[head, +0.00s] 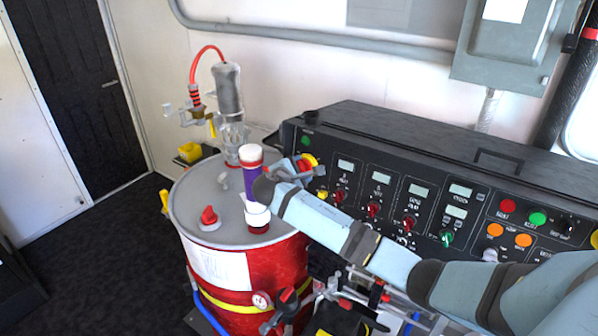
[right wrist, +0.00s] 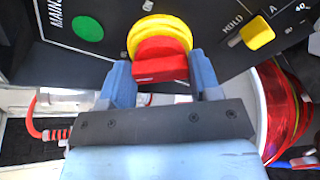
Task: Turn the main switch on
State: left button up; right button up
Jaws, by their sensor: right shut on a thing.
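The main switch (right wrist: 160,66) is a red knob on a round yellow plate (right wrist: 160,30), set in the black control panel. In the right wrist view its red grip bar lies roughly level across the picture, between the two blue fingers. My right gripper (right wrist: 163,80) is shut on this red knob, one finger at each end. In the head view the right gripper (head: 298,171) is at the panel's left end, and the switch (head: 309,161) shows partly behind it. My left gripper is not in view.
A green button (right wrist: 88,28) is left of the switch, and a yellow selector knob (right wrist: 257,31) is to its right. A red drum (head: 250,270) with a grey lid stands left of the panel, with cups and a pump on top, close to my right arm.

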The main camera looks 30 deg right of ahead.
pick_arm(q)
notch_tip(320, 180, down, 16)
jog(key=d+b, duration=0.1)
jog(key=b, duration=1.7)
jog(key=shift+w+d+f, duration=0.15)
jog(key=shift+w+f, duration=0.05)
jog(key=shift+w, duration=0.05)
pick_arm(e)
jog(key=shift+a+f+m+t+h, duration=0.15)
jog(key=shift+m+h, duration=0.2)
jog(key=shift+m, duration=2.5)
jog(key=shift+d+f+m+t+h, duration=0.1)
jog(key=shift+f+m+h, duration=0.15)
jog(key=shift+m, duration=2.55)
jog(key=shift+a+f+m+t+h, duration=0.15)
jog(key=shift+m+h, duration=0.25)
jog(key=shift+m, duration=2.45)
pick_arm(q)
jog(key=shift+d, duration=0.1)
pick_arm(e)
jog(key=shift+d+r, duration=0.1)
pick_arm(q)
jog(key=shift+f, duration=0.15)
pick_arm(e)
jog(key=o, duration=0.9)
